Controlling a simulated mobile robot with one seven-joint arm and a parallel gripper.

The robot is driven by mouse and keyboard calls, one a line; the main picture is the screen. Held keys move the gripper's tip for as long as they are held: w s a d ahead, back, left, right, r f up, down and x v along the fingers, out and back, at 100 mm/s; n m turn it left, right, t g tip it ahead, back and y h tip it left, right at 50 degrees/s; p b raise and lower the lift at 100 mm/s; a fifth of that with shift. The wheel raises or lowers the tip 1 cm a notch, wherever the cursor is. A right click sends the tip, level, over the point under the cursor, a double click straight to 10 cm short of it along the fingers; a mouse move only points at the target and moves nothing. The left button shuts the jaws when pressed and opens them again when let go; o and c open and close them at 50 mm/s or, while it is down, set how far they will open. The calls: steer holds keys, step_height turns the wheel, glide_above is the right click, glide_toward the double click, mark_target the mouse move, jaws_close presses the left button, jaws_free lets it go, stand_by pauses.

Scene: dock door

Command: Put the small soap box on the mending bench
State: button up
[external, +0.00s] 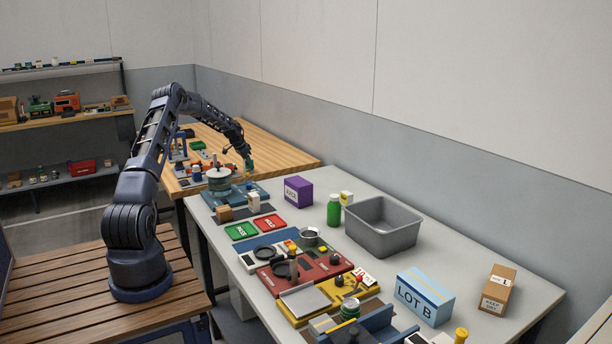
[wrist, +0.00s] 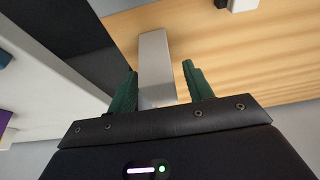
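My gripper (external: 249,165) hangs in the air near the edge where the wooden bench (external: 285,150) meets the grey table. In the wrist view its two green fingers (wrist: 160,84) stand apart with a pale grey-white box (wrist: 154,58) between them. In the external view the held box is too small to make out. The wooden bench, likely the mending bench, also shows below in the wrist view (wrist: 235,55).
The grey table (external: 378,281) holds a round pot (external: 219,180), green and red trays (external: 240,231), a purple box (external: 298,191), a green bottle (external: 334,212) and a grey bin (external: 382,240). Small items crowd the bench's front left; its back right is clear.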

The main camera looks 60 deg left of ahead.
steer(key=v, duration=1.2)
steer(key=shift+r, duration=0.15)
